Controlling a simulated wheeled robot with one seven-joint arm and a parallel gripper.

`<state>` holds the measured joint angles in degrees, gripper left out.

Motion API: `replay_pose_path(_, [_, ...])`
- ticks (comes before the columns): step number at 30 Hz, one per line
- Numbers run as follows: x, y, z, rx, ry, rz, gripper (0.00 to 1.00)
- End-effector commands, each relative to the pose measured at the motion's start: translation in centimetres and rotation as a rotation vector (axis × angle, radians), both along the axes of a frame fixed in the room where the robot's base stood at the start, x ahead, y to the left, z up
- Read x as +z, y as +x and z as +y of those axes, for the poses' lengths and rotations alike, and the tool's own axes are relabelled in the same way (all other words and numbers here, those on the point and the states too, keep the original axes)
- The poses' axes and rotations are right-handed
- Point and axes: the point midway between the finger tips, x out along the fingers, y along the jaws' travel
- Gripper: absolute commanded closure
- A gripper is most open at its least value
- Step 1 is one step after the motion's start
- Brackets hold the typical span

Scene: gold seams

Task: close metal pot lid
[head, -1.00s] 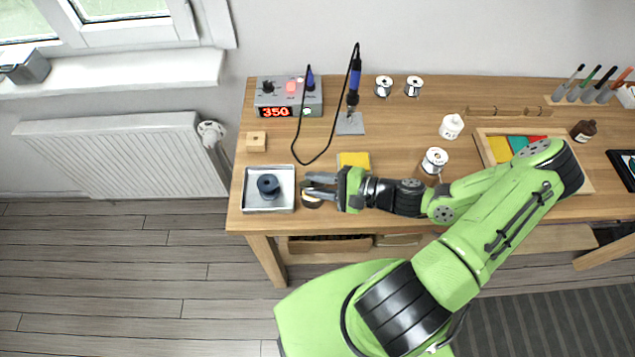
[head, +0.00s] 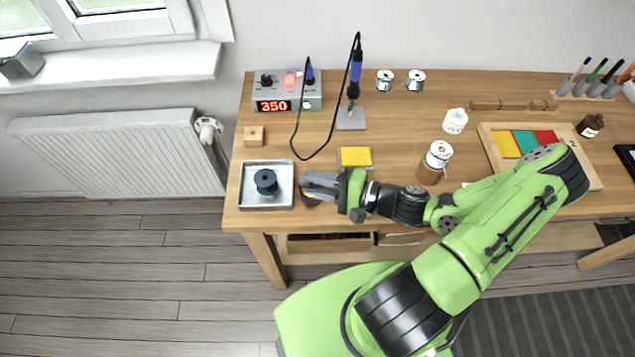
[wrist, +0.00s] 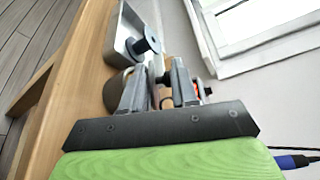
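My gripper (head: 311,188) is low over the front left of the table, just right of the metal tray. In the wrist view, its two fingers (wrist: 160,82) stand apart with a gap between them. In the wrist view, the pot (wrist: 115,90) shows beside the left finger. A thin grey piece (wrist: 154,70), perhaps its metal lid, shows between the fingers. I cannot tell the lid's angle or whether the fingers touch it.
A square metal tray (head: 245,203) holding a dark blue spool (head: 266,181) is close left of the fingertips. A yellow sponge (head: 355,157) lies behind my gripper. A soldering station (head: 287,92), its iron (head: 353,85) and cable are farther back. A wooden block (head: 253,136) is at left.

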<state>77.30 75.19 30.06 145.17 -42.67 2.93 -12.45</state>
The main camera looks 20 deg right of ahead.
Motion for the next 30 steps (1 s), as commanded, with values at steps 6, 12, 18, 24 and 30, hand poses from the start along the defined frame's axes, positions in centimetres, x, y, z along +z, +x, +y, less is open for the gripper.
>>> replay_pose_path(6, [0.0,0.0,0.0,-0.001,-0.001,-0.001,0.53])
replay_pose_path(12, [0.2,0.1,0.0,0.001,0.003,0.017,0.53])
replay_pose_path(18, [1.7,0.8,-0.2,0.000,0.054,0.175,0.53])
replay_pose_path(24, [2.7,2.0,-0.6,0.001,0.131,0.412,0.53])
replay_pose_path(30, [3.1,3.5,-1.1,0.000,0.219,0.678,0.53])
